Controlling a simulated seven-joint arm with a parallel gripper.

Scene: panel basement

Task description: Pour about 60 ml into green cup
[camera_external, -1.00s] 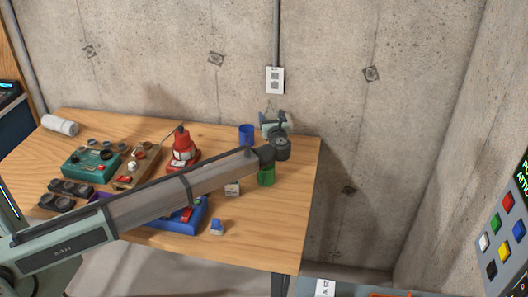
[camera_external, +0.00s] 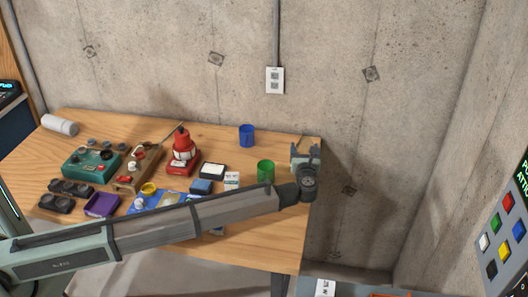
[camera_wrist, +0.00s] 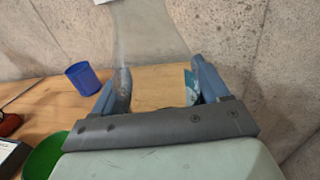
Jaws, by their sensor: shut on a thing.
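The green cup (camera_external: 265,172) stands upright on the wooden table near its right side. In the wrist view the green cup (camera_wrist: 45,156) shows partly at the lower left, cut by my gripper's body. My gripper (camera_external: 305,148) is to the right of the green cup, by the table's right edge. In the wrist view my gripper (camera_wrist: 160,78) is shut on a clear container (camera_wrist: 152,35), whose see-through wall rises beyond the fingers. A small teal patch shows beside the right finger. I cannot make out the liquid level or any stream.
A blue cup (camera_external: 246,137) stands behind the green cup. A red device (camera_external: 182,152), a teal box (camera_external: 90,163) and a purple tray (camera_external: 102,205) are on the left and middle of the table (camera_external: 225,255). The concrete wall (camera_external: 330,60) rises behind it.

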